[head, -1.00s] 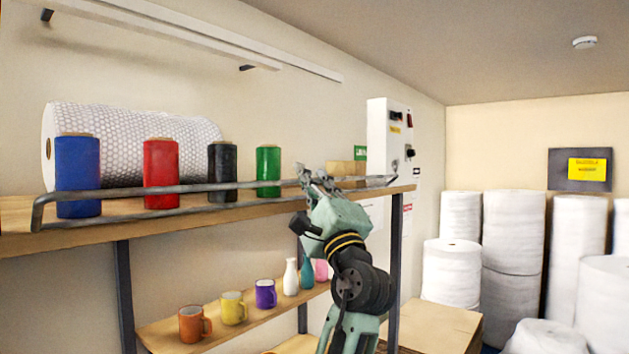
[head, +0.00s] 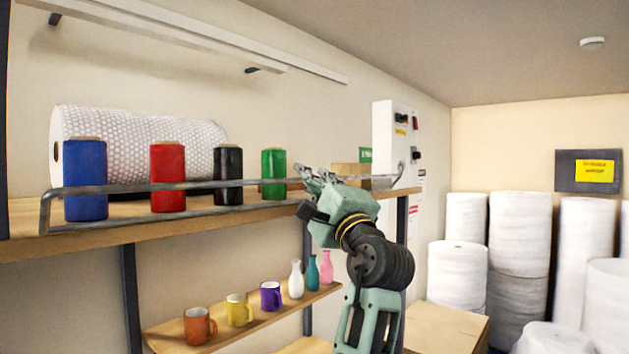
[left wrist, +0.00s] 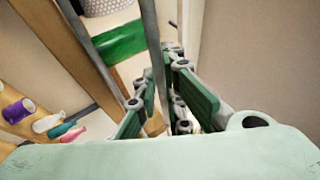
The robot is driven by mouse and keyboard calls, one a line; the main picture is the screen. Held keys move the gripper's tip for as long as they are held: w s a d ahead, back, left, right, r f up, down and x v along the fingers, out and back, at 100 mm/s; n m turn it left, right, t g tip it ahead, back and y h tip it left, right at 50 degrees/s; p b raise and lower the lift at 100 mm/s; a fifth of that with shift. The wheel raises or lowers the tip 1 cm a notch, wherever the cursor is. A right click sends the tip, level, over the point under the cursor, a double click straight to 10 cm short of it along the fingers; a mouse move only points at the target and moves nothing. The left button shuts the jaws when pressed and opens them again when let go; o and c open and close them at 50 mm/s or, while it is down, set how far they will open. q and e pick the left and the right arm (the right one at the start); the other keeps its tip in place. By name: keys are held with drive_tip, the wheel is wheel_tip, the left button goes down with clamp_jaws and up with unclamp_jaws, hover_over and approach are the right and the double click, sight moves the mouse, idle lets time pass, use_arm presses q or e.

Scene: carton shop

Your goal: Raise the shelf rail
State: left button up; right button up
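The shelf rail (head: 120,188) is a long grey metal bar along the front edge of the upper wooden shelf (head: 120,236). It stands above a lower bar and crosses in front of the spools. My left gripper (head: 316,174) is at the rail, right of the green spool. In the left wrist view the rail (left wrist: 151,35) runs down between the fingertips (left wrist: 160,72). The fingers look closed around it, though the contact is partly hidden by the finger links. My right gripper is in neither view.
Blue (head: 85,180), red (head: 167,176), black (head: 228,176) and green (head: 273,172) spools stand behind the rail, before a bubble-wrap roll (head: 140,142). Mugs and vases stand on a lower shelf (head: 180,335). A white control box (head: 393,140) is on the wall to the right.

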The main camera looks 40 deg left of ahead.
use_arm(q)
drive_tip(key=o, duration=0.3)
drive_tip(key=shift+a, duration=0.1)
drive_tip(key=shift+o, duration=0.2)
drive_tip(key=v, duration=1.2)
drive_tip(key=shift+f, duration=0.1)
